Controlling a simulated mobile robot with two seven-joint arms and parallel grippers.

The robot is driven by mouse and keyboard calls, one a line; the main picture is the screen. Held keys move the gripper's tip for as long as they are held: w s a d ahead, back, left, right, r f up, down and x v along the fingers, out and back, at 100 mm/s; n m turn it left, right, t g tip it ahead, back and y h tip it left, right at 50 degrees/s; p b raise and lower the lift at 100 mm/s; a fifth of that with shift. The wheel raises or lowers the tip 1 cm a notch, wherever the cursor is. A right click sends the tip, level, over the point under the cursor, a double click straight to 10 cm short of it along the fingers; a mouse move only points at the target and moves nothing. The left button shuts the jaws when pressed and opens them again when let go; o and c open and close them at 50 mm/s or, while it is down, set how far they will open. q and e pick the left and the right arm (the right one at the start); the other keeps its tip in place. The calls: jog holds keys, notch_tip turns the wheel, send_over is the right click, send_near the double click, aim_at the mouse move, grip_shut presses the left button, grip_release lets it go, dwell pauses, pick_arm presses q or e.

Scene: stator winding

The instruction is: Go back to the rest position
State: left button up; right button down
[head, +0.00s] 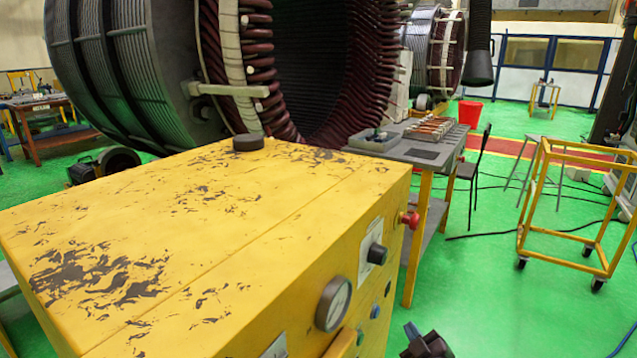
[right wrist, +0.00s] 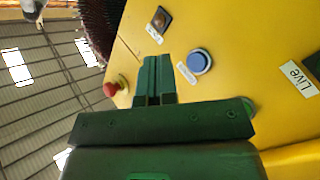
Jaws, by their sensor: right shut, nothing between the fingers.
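My right gripper (head: 424,342) shows at the bottom edge of the head view, low in front of the yellow control cabinet (head: 200,215). In the right wrist view its two green fingers (right wrist: 153,75) are together with nothing between them. They point toward the cabinet's panel, near a blue button (right wrist: 198,62); I cannot tell the exact gap. A red button (right wrist: 115,87) is to the left of the fingers and a dark knob (right wrist: 160,20) is above them. My left gripper is not in view.
A large stator (head: 270,70) stands behind the cabinet. A grey-topped workbench (head: 420,150) with copper parts is beyond it. A yellow wheeled frame (head: 575,210) stands at the right. Cables lie on the green floor, which is mostly open between cabinet and frame.

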pick_arm(q)
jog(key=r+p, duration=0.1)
jog(key=p, duration=0.1)
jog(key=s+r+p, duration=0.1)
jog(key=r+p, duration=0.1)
jog(key=p, duration=0.1)
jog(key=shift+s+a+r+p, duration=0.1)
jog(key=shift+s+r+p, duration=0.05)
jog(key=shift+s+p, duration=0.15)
pick_arm(e)
jog(key=s+d+f+m+g+h, duration=0.1)
jog(key=s+d+m+g, duration=0.1)
jog(key=s, duration=1.7)
jog(key=s+d+f+m+g+h, duration=0.1)
jog(key=s+m+g, duration=0.3)
jog(key=s, duration=1.6)
jog(key=d+m+h, duration=0.1)
jog(key=m, duration=0.1)
jog(key=shift+d+f+m+g, duration=0.15)
jog(key=shift+d+m+g, duration=0.05)
jog(key=shift+m+g, duration=0.1)
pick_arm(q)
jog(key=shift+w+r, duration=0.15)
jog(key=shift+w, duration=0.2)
